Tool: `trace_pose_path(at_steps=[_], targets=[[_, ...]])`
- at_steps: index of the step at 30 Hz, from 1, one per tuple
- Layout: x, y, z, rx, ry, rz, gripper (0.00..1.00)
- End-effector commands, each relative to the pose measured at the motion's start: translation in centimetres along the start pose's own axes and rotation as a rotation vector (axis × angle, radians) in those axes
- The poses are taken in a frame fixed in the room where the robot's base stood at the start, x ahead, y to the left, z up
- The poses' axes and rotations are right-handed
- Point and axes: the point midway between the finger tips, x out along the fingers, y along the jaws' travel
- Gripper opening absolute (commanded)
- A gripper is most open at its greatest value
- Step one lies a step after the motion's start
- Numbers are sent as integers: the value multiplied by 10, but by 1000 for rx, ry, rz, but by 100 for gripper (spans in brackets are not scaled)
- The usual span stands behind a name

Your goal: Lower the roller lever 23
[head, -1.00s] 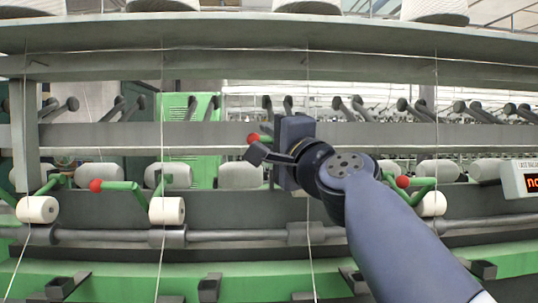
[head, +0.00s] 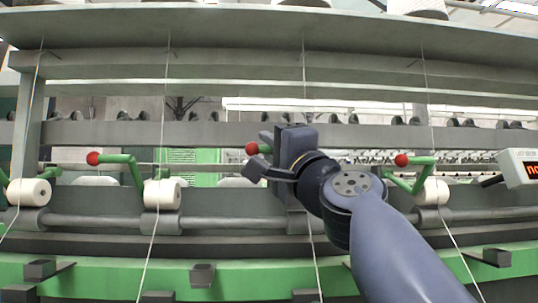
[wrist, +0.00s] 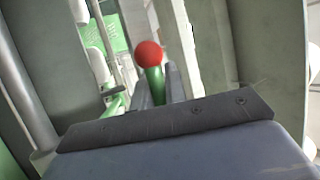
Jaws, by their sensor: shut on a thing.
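A roller lever with a red ball (head: 252,148) shows at the tip of my gripper (head: 266,157), which hides most of its green arm and its roller. In the wrist view the red ball (wrist: 149,54) sticks out beyond my gripper (wrist: 158,88), whose two fingers are shut on the green stem (wrist: 155,84) below it. The ball stands slightly higher than those of the neighbouring levers. No number on the lever can be read.
A left lever (head: 122,159) and a right lever (head: 412,163) have white rollers (head: 163,194) (head: 437,191) beside them. Vertical threads run in front of the frame. A grey rail (head: 230,62) crosses above, and a display box (head: 520,168) is at the right edge.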

Motion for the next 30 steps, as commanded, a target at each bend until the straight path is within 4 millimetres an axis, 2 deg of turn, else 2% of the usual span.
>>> trace_pose_path(at_steps=[9, 26, 27, 30], targets=[[-10, 4, 4, -1, -1, -9, 0], [-11, 5, 5, -1, -1, -10, 0], [-11, 5, 5, -1, -1, -10, 15], [-11, 5, 5, -1, -1, -9, 23]])
